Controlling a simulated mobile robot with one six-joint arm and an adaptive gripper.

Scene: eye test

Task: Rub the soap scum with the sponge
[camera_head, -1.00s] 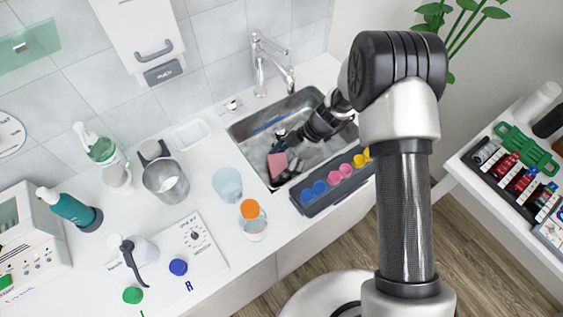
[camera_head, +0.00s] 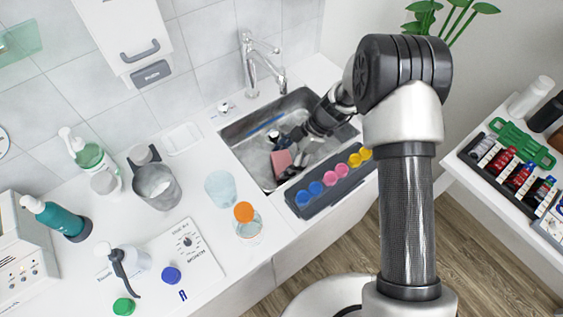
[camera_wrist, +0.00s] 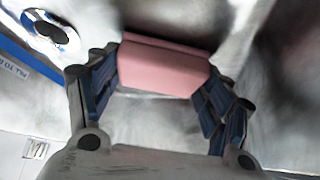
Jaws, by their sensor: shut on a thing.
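My gripper (camera_head: 288,145) is down inside the metal sink (camera_head: 236,133), shut on a pink sponge (camera_head: 281,162). In the wrist view, the sponge (camera_wrist: 165,66) sits between the two blue-padded fingers of my gripper (camera_wrist: 162,74). The sponge is low in the basin; I cannot tell whether it touches the floor of the sink. Whitish, cloudy smears that look like soap scum (camera_wrist: 150,122) cover the grey metal around and below the sponge. Their exact edges are blurred, and my gripper hides part of the basin.
A faucet (camera_head: 250,68) stands behind the sink. A dark tray (camera_head: 347,187) with colored cups runs along its front edge. A clear glass (camera_head: 221,188) and an orange-topped jar (camera_head: 246,222) stand left of it. A blue strip (camera_wrist: 28,62) lies in the sink.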

